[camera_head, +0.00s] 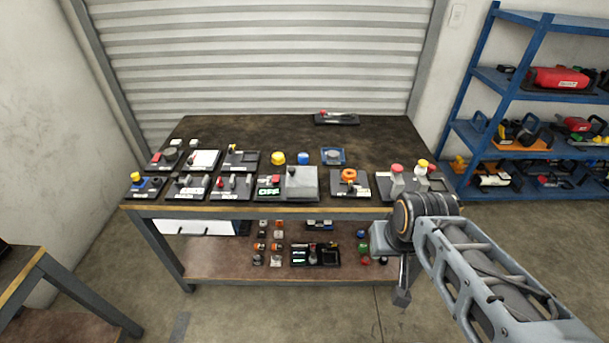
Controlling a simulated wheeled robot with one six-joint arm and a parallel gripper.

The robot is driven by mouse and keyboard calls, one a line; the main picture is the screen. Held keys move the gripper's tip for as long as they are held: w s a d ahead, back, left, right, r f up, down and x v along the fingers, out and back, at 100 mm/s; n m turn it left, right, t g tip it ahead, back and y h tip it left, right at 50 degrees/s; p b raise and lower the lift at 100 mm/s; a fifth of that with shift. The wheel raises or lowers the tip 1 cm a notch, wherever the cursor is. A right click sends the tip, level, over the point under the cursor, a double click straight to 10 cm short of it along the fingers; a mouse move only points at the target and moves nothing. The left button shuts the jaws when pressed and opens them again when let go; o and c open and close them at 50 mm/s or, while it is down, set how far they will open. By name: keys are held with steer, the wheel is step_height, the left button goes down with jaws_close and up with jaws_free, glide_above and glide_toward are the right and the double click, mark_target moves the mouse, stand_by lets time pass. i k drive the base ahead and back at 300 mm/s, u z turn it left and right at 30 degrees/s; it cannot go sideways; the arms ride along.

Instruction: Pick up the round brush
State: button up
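I cannot pick out the round brush with certainty; the items on the workbench (270,132) are small in this view. A grey round piece (333,155) sits in a small blue tray (324,162) right of the bench's middle, but I cannot tell if it is a brush. My gripper (401,298) hangs low in front of the bench's right front edge, below the table top and apart from the items on top. Its fingers are too small to tell open from shut, and I see nothing held in it.
A black tray (336,121) lies at the back. The bench's back left is clear. A blue shelf (541,19) stands right.

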mark_target(303, 157)
steer(key=z, duration=0.05)
steer(key=k, duration=0.6)
steer(key=u, duration=1.2)
steer(key=i, duration=1.55)
steer(key=z, duration=0.7)
steer(key=i, duration=0.35)
steer(key=z, duration=0.4)
